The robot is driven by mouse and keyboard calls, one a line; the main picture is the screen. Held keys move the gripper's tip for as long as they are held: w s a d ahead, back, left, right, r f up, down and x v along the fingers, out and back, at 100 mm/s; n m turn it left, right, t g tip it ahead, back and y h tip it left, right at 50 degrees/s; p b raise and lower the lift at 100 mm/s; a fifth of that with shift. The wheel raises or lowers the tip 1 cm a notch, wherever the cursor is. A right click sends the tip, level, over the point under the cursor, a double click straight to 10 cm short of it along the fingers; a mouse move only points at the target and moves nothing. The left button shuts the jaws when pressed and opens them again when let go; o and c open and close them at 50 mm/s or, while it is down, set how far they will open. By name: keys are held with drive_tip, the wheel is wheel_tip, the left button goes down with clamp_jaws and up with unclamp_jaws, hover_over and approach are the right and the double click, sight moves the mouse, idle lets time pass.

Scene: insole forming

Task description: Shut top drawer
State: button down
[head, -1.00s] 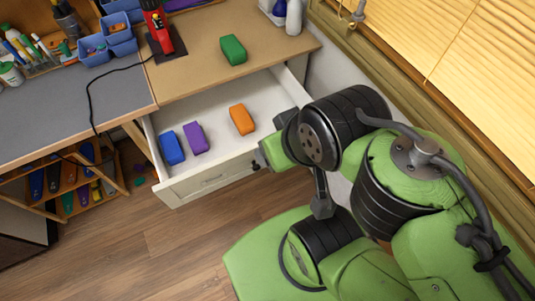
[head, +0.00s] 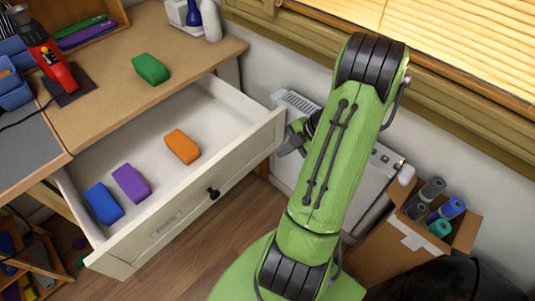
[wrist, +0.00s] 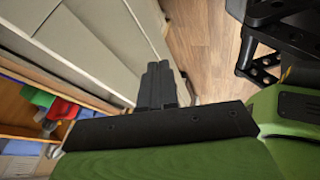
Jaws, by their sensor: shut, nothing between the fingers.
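The top drawer (head: 197,203) is pulled out from under the wooden desktop, its pale front carrying a black knob (head: 213,192). Inside lie a blue block (head: 103,203), a purple block (head: 131,183) and an orange block (head: 182,147), spaced apart. My gripper (head: 286,146) shows partly behind my green arm, just right of the drawer front's right end; I cannot tell whether it touches. In the wrist view my gripper (wrist: 160,72) has its dark fingers together and empty, with pale panels (wrist: 85,45) close on the left.
A green block (head: 151,69) and a red tool (head: 48,62) on a dark pad sit on the desktop (head: 115,105). A white heater (head: 352,180) stands by the wall at right. A cardboard box (head: 400,250) with rolls is at lower right. Wood floor (head: 185,262) is bare before the drawer.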

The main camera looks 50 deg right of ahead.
drive_tip(key=b, duration=0.2)
approach(248, 162)
wheel_tip(248, 162, down, 4)
drive_tip(key=s+a, duration=0.1)
drive_tip(key=a, duration=0.1)
drive_tip(key=w, duration=0.3)
drive_tip(key=shift+w+r, duration=0.1)
drive_tip(key=shift+r, duration=0.15)
